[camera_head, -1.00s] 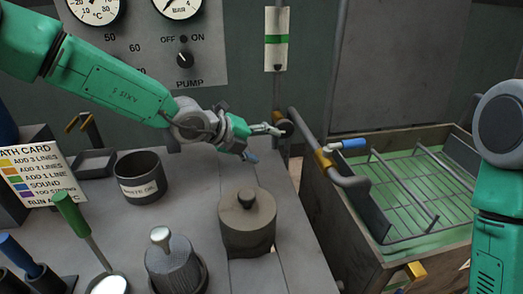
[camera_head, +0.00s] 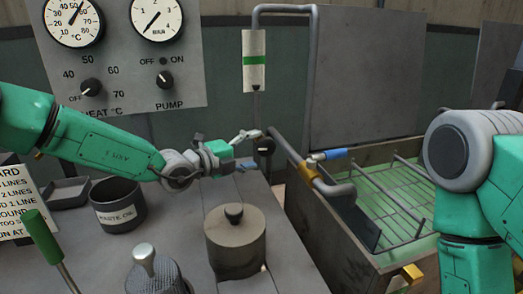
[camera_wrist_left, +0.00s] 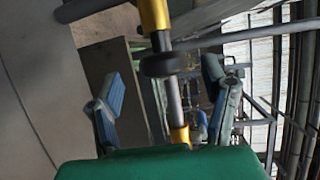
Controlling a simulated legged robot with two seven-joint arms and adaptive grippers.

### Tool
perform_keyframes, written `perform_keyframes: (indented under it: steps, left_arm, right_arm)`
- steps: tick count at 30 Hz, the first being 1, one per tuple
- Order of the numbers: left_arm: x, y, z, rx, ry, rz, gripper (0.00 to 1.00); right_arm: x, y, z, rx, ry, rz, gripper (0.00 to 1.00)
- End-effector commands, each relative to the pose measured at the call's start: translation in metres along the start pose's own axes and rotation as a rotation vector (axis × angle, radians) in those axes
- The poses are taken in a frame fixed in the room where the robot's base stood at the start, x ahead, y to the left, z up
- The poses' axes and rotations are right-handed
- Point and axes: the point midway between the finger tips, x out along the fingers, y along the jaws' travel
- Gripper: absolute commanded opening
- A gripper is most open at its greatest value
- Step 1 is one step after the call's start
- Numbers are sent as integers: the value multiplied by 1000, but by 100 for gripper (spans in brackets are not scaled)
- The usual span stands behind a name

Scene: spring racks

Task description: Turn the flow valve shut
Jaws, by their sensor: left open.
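Two pieces could be the flow valve. A round black knob (camera_head: 265,145) sits on the pipe under the flow gauge (camera_head: 254,60) with the green band. A brass valve body (camera_head: 308,172) with a blue lever (camera_head: 328,155) is on the same grey pipe, to the right. My left gripper (camera_head: 250,151) is open, its fingertips just left of the black knob. In the left wrist view, the black knob (camera_wrist_left: 160,65) on its brass and steel stem shows between the two blue-padded fingers. I cannot tell whether they touch it. My right gripper is out of view.
A lidded grey pot (camera_head: 235,242) and the waste oil can (camera_head: 118,207) stand on the bench below my left arm. A wooden-sided tank (camera_head: 350,245) with a wire rack is at the right. The gauge panel (camera_head: 125,85) is behind.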

Motion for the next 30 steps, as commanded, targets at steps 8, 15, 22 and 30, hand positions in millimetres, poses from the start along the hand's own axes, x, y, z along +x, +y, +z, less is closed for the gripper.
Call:
perform_keyframes:
  steps: [8,15,22,30]
  left_arm:
    - [31,0,-3,2,2,1,67]
    - [32,-1,-1,0,1,-1,67]
    - [31,0,0,-1,1,-1,18]
    - [32,0,0,4,0,16,18]
  right_arm:
    - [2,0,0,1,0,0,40]
    - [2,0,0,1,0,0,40]
    - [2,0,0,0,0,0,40]
    - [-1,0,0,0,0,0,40]
